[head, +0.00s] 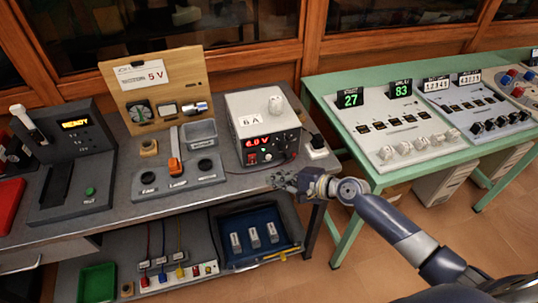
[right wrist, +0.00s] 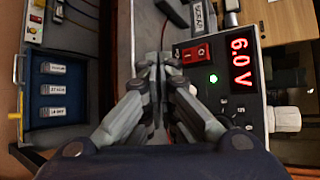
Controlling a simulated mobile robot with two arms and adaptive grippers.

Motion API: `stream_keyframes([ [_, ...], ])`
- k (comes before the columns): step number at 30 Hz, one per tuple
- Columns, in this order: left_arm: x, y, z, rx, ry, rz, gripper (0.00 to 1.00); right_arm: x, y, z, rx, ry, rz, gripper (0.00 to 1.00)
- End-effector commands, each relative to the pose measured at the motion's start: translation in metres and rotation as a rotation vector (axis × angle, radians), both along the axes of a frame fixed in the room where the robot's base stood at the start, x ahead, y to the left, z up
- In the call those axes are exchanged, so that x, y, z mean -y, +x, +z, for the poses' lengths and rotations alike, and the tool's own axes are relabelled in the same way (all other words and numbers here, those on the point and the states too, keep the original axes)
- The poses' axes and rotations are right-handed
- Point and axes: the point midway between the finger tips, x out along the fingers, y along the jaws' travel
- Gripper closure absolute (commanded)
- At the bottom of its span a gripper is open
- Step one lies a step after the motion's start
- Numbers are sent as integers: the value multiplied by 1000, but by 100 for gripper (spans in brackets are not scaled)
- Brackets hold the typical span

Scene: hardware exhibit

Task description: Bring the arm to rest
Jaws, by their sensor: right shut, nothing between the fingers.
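My right arm (head: 395,228) comes in from the lower right over the floor and reaches to the front edge of the grey bench. Its gripper (head: 280,180) is in front of the power supply (head: 262,122), near the bench edge. In the right wrist view the fingers (right wrist: 152,64) are shut with nothing between them. The power supply (right wrist: 215,75) stands close beyond them, with a red 6.0 V display, a red switch and a lit green light. Whether the fingers touch it I cannot tell. My left gripper is not in view.
A wooden board (head: 158,90) marked 5V and a dark READY unit (head: 72,150) stand on the bench (head: 225,185). A blue tray (head: 240,228) with labelled blocks sits on the lower shelf. A green table (head: 395,182) with panels stands right. Floor (head: 470,225) is free at right.

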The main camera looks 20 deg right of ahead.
Motion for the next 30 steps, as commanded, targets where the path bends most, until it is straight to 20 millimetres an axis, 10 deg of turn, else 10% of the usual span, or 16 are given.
stream_keyframes([
  [21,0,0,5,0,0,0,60,-6,-17,-2,7,-18,24,100],
  [30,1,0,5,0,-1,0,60,-74,-136,-31,179,-491,468,100],
])
